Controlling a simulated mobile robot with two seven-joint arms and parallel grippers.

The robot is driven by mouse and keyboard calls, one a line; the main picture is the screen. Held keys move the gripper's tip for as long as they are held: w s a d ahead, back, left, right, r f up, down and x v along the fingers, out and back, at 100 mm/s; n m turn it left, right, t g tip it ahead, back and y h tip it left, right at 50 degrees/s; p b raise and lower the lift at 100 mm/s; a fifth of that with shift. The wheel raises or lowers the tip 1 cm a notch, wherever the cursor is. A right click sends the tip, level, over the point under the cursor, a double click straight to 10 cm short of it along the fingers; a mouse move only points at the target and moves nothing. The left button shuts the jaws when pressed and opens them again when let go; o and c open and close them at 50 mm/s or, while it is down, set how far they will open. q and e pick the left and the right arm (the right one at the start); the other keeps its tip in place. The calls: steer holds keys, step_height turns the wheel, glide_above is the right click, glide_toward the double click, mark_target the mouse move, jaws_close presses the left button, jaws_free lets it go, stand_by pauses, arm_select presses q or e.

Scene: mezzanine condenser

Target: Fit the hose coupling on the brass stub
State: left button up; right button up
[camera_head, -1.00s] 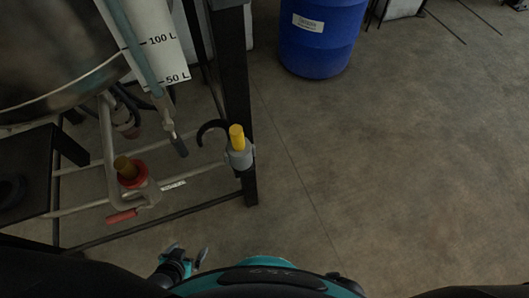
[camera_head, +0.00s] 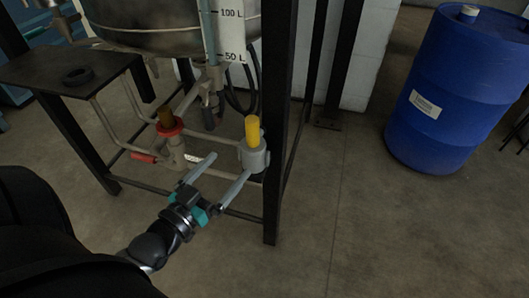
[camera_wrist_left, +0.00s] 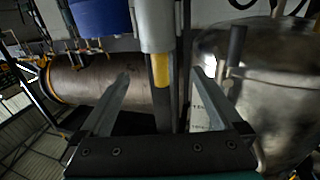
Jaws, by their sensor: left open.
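A part with a yellow upright cylinder (camera_head: 253,130) on a grey round body (camera_head: 254,158) sits against the dark frame post; I take it for the hose coupling. A brass-coloured stub (camera_head: 166,117) stands upright in a red collar on the pipework to its left. My left gripper (camera_head: 229,167) is open and empty, in front of the grey body and a little to its left. In the left wrist view the yellow cylinder (camera_wrist_left: 161,70) and grey body (camera_wrist_left: 155,25) show between and beyond the spread fingers (camera_wrist_left: 161,76). My right gripper is out of view.
A steel vessel (camera_head: 160,25) hangs above the pipework. A red-handled lever (camera_head: 143,157) sticks out low on the pipes. A black ring (camera_head: 77,76) lies on the dark side table. A blue drum (camera_head: 450,90) stands right; floor between is clear.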

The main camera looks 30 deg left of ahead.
mark_target(248, 144)
arm_select(q)
steer(key=w+b, duration=0.2)
steer(key=w, duration=0.6)
steer(key=shift+w+f, duration=0.15)
steer(key=shift+w, duration=0.2)
steer(key=shift+w+d+f+b, duration=0.1)
steer(key=shift+w+f+b, duration=0.15)
steer(key=shift+w+b, duration=0.3)
steer(key=shift+w+d+f+b, duration=0.1)
steer(key=shift+w+f+b, duration=0.1)
steer(key=shift+w+b, duration=0.4)
steer(key=shift+w+d+f+b, duration=0.1)
steer(key=shift+w+f+b, duration=0.15)
steer(key=shift+w, duration=0.55)
steer(key=shift+w+r, duration=0.1)
steer(key=shift+w, duration=0.6)
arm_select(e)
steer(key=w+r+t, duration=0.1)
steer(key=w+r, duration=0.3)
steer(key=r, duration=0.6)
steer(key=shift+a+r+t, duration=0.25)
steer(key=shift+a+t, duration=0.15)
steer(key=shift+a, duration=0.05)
arm_select(q)
steer(key=shift+c, duration=0.3)
jaws_close()
